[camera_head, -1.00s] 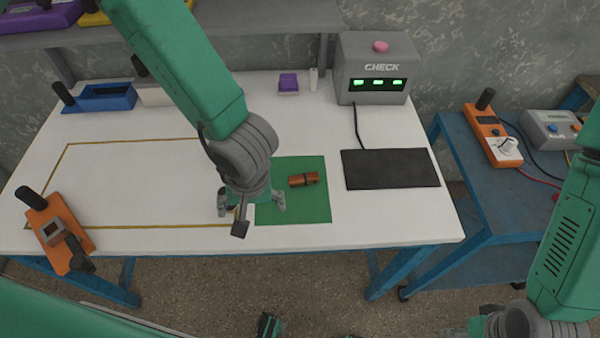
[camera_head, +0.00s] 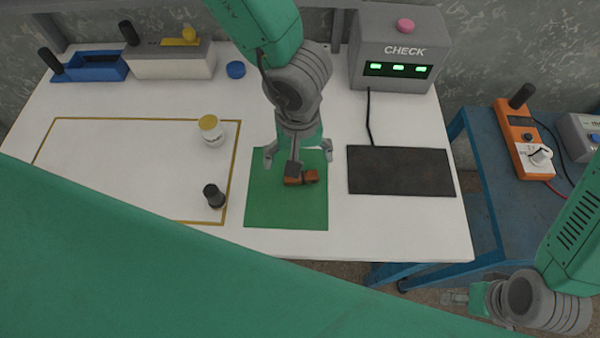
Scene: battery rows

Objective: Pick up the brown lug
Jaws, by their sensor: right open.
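The brown lug (camera_head: 309,177) lies on the green mat (camera_head: 285,212) on the white table. It is a short brown piece with a dark band near its middle. One finger covers part of the lug in this view. I cannot tell whether it touches the lug.
A black pad (camera_head: 400,171) lies right of the mat, below the grey CHECK box (camera_head: 398,50). A yellow-topped white jar (camera_head: 211,130) and a black knob (camera_head: 214,195) stand left. Blue (camera_head: 90,68) and white (camera_head: 165,65) holders stand at the back.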

